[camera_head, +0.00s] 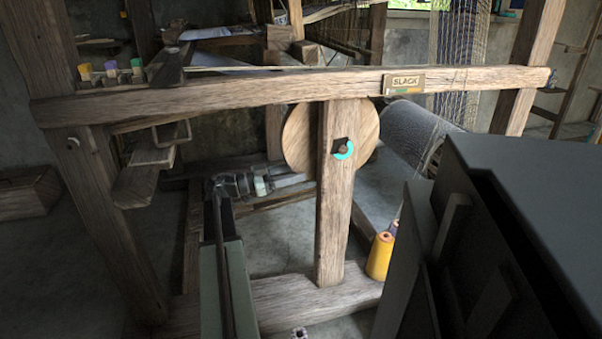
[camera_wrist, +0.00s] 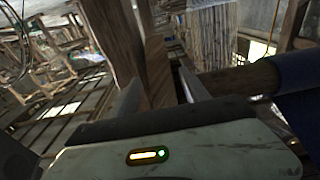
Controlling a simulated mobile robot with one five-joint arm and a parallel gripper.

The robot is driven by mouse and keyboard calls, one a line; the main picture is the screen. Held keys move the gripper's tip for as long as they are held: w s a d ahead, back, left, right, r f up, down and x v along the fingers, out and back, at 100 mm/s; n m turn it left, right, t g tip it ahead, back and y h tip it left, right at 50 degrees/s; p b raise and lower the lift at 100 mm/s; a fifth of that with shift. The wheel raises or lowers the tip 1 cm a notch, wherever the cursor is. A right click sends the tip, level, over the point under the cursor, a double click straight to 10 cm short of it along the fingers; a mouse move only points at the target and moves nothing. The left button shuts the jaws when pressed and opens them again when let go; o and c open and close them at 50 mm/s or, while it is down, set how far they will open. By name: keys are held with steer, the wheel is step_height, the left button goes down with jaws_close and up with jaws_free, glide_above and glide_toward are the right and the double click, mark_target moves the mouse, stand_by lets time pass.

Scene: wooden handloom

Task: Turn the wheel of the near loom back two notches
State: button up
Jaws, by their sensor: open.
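The round wooden wheel (camera_head: 299,140) of the near loom shows in the head view behind an upright post (camera_head: 335,215), which hides its middle. A teal ring with a dark knob (camera_head: 343,149) is on the post's front. A small sign (camera_head: 404,83) on the top beam reads SLACK. My gripper (camera_head: 268,183) is below and left of the wheel, apart from it in the picture. In the wrist view my gripper (camera_wrist: 160,78) is open, with a light wooden piece (camera_wrist: 157,72) showing between the fingers. I cannot tell whether that is the wheel or whether anything touches it.
The loom's top beam (camera_head: 220,97) crosses above my arm. A dark cloth roll (camera_head: 420,135) lies right of the wheel. A yellow cone (camera_head: 380,256) stands by the post's foot. Several coloured spools (camera_head: 110,70) sit at the beam's left end. Bare floor shows left of my arm.

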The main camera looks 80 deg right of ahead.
steer(key=v, duration=0.5)
steer(key=shift+w+a, duration=0.1)
steer(key=shift+f, duration=0.1)
